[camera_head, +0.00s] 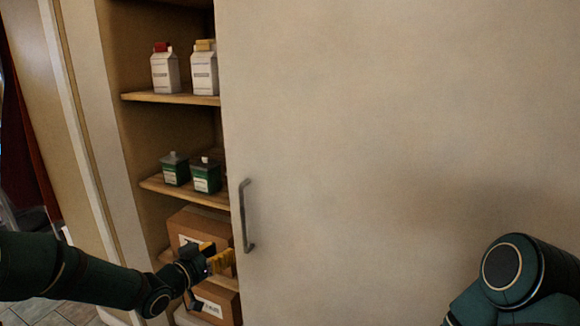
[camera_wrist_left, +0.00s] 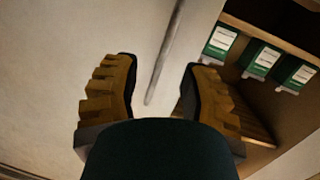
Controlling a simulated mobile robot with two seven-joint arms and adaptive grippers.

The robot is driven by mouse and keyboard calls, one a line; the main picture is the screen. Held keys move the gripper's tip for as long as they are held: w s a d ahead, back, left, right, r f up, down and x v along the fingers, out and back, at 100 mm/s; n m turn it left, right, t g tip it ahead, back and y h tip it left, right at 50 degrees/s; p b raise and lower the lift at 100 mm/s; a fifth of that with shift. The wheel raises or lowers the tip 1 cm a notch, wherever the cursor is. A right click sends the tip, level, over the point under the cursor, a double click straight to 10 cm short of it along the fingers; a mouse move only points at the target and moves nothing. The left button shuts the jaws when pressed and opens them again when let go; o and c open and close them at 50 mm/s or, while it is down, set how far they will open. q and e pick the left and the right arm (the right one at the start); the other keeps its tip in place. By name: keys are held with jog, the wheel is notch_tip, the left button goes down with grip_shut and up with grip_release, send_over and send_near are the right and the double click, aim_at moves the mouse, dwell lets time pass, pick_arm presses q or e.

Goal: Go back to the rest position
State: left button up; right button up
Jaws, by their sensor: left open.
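My left gripper (camera_head: 222,260) reaches in from the left, in front of the lower part of an open cabinet. In the left wrist view its two yellow ribbed fingers (camera_wrist_left: 160,95) are wide apart with nothing between them. The metal handle (camera_head: 246,216) of the large pale door (camera_head: 400,120) stands just right of the gripper in the head view. In the left wrist view the handle (camera_wrist_left: 166,55) runs beyond the gap between the fingers, apart from them. Part of my right arm shows at the lower right, but its gripper is out of view.
The cabinet shelves hold white cartons (camera_head: 165,72), green-labelled containers (camera_head: 206,176) and cardboard boxes (camera_head: 200,228). Green containers also show in the left wrist view (camera_wrist_left: 262,58). The shelf edge (camera_head: 185,190) and door edge lie near the left arm. Tiled floor (camera_head: 60,312) shows at lower left.

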pick_arm(q)
jog(key=s+d+f+n+g+y, duration=0.1)
jog(key=s+d+f+n+g, duration=0.2)
jog(key=s+f, duration=0.5)
jog(key=s+d+f+n+g+y, duration=0.1)
jog(key=s+d+f+g+y, duration=0.3)
jog(key=f, duration=0.8)
jog(key=s+d+f+g, duration=0.2)
jog(key=s+f+g, duration=0.1)
jog(key=s, duration=0.5)
jog(key=s+d+f+n+g+h, duration=0.1)
jog(key=s+d+f+g, duration=0.1)
jog(key=s+f, duration=0.4)
jog(key=shift+s+g, duration=0.4)
jog(key=shift+s, duration=0.55)
